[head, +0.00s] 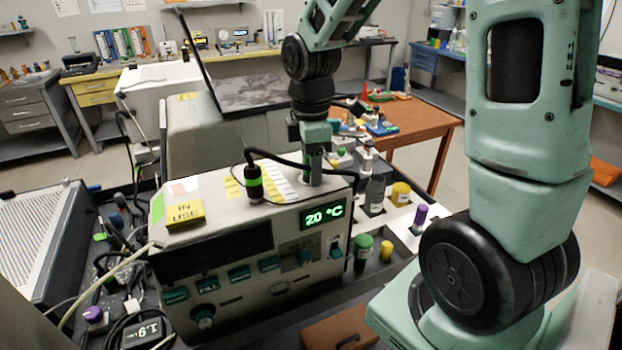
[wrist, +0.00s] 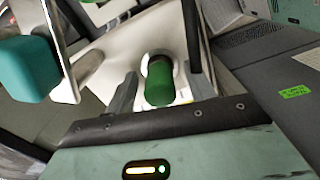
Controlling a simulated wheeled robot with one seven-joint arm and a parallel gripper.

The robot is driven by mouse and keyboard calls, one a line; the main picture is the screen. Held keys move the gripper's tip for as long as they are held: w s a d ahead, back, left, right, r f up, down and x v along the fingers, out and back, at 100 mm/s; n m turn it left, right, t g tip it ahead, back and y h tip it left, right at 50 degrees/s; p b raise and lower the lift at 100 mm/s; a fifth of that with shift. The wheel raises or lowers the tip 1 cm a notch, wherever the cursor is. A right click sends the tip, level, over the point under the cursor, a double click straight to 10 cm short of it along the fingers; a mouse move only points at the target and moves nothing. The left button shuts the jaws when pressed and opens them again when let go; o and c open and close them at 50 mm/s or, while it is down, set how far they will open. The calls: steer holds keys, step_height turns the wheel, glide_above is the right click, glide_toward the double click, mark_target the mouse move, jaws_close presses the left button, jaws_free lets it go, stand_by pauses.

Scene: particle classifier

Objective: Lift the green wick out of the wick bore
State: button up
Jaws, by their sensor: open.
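The green wick (wrist: 159,90) shows in the wrist view as a short green cylinder, its far end at a pale round opening (wrist: 157,62) in a white surface. I take this opening as the wick bore; how deep the wick sits in it, I cannot tell. My gripper (wrist: 162,95) is open, with one grey finger on each side of the wick and a gap visible at least on the left. In the head view my gripper (head: 315,168) points down at the top of the beige instrument (head: 250,250); the wick cannot be made out there.
A black probe with a green band (head: 254,182) stands on the instrument top, left of my gripper, and its black cable (head: 290,163) runs close by. A yellow "IN USE" block (head: 185,214) sits at the left. Bottles, including a green-capped one (head: 363,250), stand at the right.

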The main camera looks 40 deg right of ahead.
steer(key=c, duration=1.1)
